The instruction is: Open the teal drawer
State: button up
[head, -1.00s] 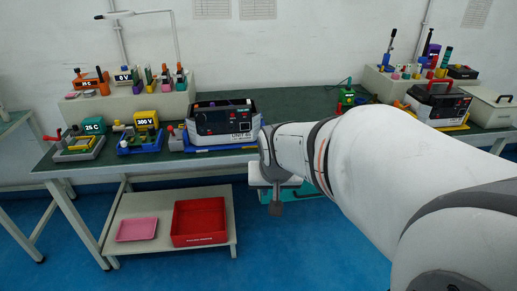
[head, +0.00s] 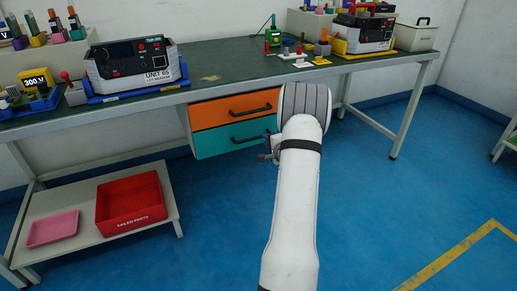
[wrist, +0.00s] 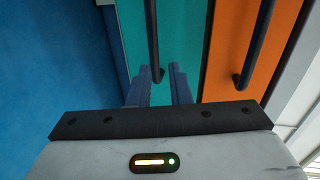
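The teal drawer (head: 215,141) is under the bench, below an orange drawer (head: 215,110); its front looks flush and closed. Its dark bar handle (head: 250,138) is partly hidden at the right by my arm. My gripper (head: 266,156) is at the right end of the teal front. In the wrist view, the teal front (wrist: 180,30) fills the middle and its handle (wrist: 152,35) runs down toward the gap between my gripper's two blue fingers (wrist: 159,82). The fingers are apart, with the handle's end near their tips. I cannot tell whether they touch it.
The orange drawer's handle (wrist: 262,45) runs parallel on the right in the wrist view. The green bench top (head: 225,72) carries a Unit 65 device (head: 133,65). A low shelf with a red bin (head: 130,202) and pink tray (head: 52,228) stands left. Blue floor is open at right.

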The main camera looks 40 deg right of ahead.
aim_at(261, 136)
jog(key=b+x, duration=0.1)
jog(key=x, duration=0.4)
jog(key=f+b+x, duration=0.1)
jog(key=x, duration=0.1)
jog(key=shift+w+d+b, duration=0.15)
jog(key=shift+d+b, duration=0.05)
jog(key=shift+b, duration=0.1)
jog(key=shift+w, duration=0.15)
jog(key=shift+c, duration=0.4)
grip_shut()
jog(key=shift+r, duration=0.1)
